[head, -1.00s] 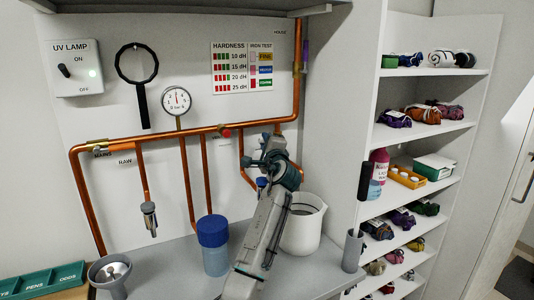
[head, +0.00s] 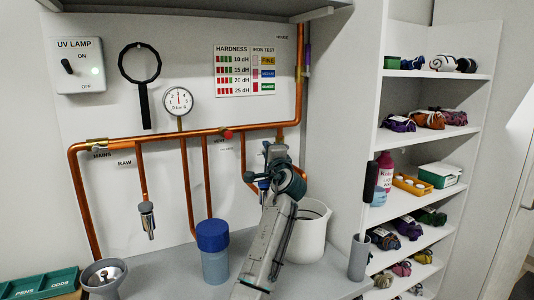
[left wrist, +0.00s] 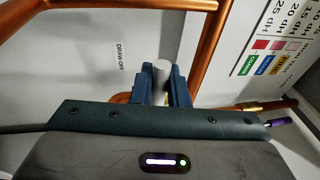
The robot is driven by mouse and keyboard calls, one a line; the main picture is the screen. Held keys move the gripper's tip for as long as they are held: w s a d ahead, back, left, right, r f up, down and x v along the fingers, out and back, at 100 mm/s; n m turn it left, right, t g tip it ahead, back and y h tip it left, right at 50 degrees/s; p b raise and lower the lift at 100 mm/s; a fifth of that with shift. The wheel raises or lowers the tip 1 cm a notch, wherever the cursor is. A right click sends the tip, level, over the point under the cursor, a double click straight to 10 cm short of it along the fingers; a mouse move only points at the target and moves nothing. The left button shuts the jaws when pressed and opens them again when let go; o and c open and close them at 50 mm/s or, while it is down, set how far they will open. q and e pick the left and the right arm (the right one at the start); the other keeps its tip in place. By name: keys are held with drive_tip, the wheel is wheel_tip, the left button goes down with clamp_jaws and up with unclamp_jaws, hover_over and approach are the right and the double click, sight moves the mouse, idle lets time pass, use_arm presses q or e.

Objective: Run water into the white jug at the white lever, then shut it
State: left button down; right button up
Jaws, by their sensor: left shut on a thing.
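The white jug (head: 311,236) stands upright on the counter under the copper pipes, partly hidden behind my left arm. My left gripper (head: 271,152) is at the pipework above and left of the jug. In the left wrist view its blue fingers (left wrist: 164,88) are shut on a pale, round-ended handle, which looks like the white lever (left wrist: 162,68), beside a "DRAW-OFF" label (left wrist: 121,56). The outlet and any water stream are hidden by my arm, and the inside of the jug cannot be judged. My right gripper is not in view.
A blue-lidded container (head: 213,250) stands left of my arm, with a grey funnel (head: 104,278) farther left. A grey holder with a black-handled tool (head: 359,257) stands right of the jug, beside the shelves (head: 440,133). Copper pipes (head: 185,136) run across the wall.

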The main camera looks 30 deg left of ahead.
use_arm(q)
drive_tip(key=shift+r, duration=0.3)
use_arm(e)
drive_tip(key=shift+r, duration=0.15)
